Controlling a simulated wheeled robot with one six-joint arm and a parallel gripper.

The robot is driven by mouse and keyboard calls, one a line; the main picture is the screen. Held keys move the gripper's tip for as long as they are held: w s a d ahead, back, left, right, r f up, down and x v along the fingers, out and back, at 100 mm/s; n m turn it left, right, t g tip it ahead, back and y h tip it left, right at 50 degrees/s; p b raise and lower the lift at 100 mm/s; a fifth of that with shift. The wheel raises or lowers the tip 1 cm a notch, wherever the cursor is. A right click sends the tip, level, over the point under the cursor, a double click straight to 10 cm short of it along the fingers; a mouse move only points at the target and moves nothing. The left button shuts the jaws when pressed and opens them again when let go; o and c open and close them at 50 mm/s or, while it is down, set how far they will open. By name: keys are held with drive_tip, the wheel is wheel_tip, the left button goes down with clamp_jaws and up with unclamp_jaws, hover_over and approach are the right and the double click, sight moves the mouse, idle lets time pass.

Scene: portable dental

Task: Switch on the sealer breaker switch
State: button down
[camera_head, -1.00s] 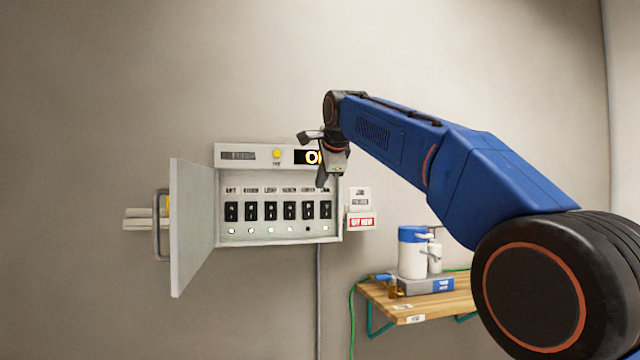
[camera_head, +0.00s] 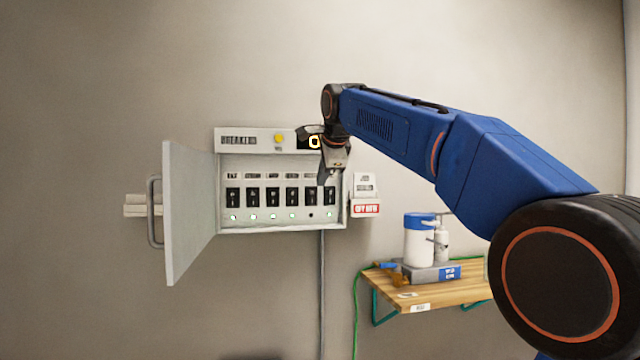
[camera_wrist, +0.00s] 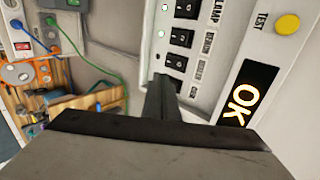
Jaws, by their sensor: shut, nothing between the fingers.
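The open white breaker box (camera_head: 285,223) hangs on the wall with a row of several black rocker switches and small lights below them. The switch second from right (camera_head: 311,197) has a dark light; the other lights glow green. Its label is too small to read, so I cannot tell which switch is the sealer's. My gripper (camera_head: 326,180) is shut and empty, tips down, in front of the right end of the row, just above the switches. In the wrist view the shut fingers (camera_wrist: 162,88) point toward the row and hide part of its end. Contact is unclear.
The box door (camera_head: 190,215) stands open on the left. A yellow test button (camera_head: 278,139) and a lit display (camera_head: 313,142), reading OK in the wrist view, sit along the top. A wooden shelf (camera_head: 440,294) with bottles stands lower right.

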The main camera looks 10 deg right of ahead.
approach(312, 201)
drive_tip(key=x, duration=0.3)
drive_tip(key=f+x, duration=0.1)
drive_tip(key=x, duration=0.1)
drive_tip(key=shift+s+r, duration=0.1)
drive_tip(key=shift+s, duration=0.3)
drive_tip(key=shift+w, duration=0.75)
drive_tip(key=shift+f, duration=0.2)
drive_tip(key=shift+w+t, duration=0.15)
drive_tip(key=shift+t, duration=0.15)
drive_tip(key=shift+r, duration=0.2)
